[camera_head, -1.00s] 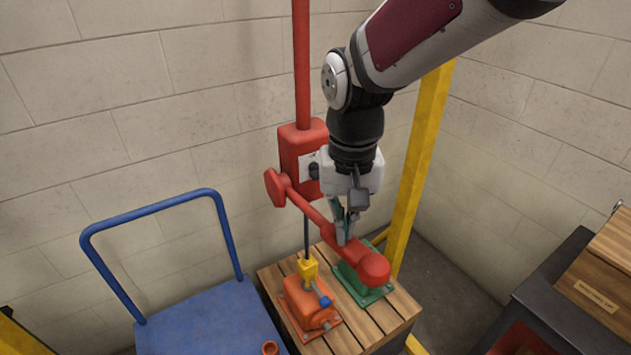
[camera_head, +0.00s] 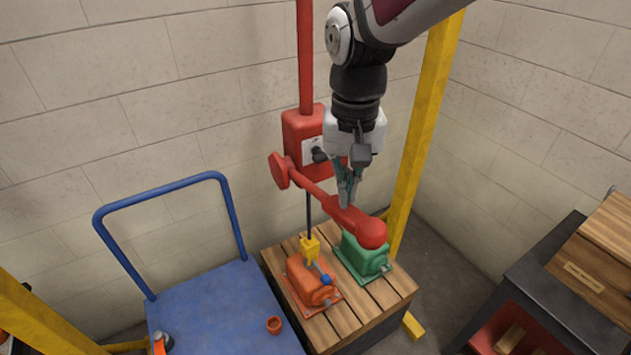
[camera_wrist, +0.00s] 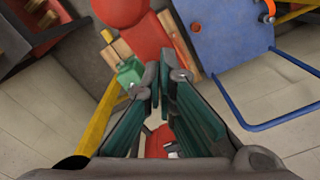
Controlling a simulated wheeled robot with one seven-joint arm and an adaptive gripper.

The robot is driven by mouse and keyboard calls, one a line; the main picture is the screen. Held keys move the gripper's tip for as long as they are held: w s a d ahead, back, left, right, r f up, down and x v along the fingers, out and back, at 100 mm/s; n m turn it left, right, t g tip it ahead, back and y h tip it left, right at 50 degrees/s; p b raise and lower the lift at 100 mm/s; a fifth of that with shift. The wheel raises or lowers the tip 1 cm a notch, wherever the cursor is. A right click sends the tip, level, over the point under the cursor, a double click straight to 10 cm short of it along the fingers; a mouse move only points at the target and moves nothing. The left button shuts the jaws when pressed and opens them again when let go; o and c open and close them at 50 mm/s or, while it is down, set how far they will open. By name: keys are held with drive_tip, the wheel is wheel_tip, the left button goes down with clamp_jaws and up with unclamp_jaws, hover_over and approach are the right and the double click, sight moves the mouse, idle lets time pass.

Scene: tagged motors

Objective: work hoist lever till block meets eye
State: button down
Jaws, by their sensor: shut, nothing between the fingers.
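The red hoist box (camera_head: 308,142) sits on a red post, and its long red lever (camera_head: 318,194) slopes down right to a round red knob (camera_head: 371,234). My gripper (camera_head: 346,202) is shut and empty, with its fingertips at the lever's upper side near the knob; I cannot tell whether they touch. In the wrist view, the closed fingertips (camera_wrist: 165,62) are beside the red lever (camera_wrist: 181,45). A yellow block (camera_head: 310,248) hangs on a dark line directly over the orange motor (camera_head: 310,284). Whether it meets the motor's eye is unclear.
A green motor (camera_head: 362,259) stands beside the orange one on a slatted wooden pallet (camera_head: 340,325). A blue cart (camera_head: 220,310) is at left, a yellow post (camera_head: 425,140) close right of my arm. A dark bench (camera_head: 540,270) stands far right.

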drive_tip(key=shift+f, duration=0.1)
drive_tip(key=shift+f, duration=1.05)
drive_tip(key=shift+s+d+f+b, duration=0.15)
drive_tip(key=shift+f+b, duration=0.1)
drive_tip(key=shift+f, duration=0.65)
drive_tip(key=shift+s+f+b, duration=0.2)
drive_tip(key=shift+f+b, duration=0.1)
drive_tip(key=shift+f, duration=0.65)
drive_tip(key=shift+s+d+f+b, duration=0.15)
drive_tip(key=shift+f+b, duration=0.1)
drive_tip(key=shift+f, duration=0.65)
drive_tip(key=shift+w+a+r+p, duration=0.15)
drive_tip(key=shift+r+p, duration=0.55)
drive_tip(key=shift+r, duration=0.6)
drive_tip(key=shift+w+a+r+p, duration=0.15)
drive_tip(key=shift+r+p, duration=0.55)
drive_tip(key=shift+r, duration=0.6)
drive_tip(key=shift+w+r+p, duration=0.15)
drive_tip(key=shift+r+p, duration=0.55)
drive_tip(key=shift+r, duration=0.6)
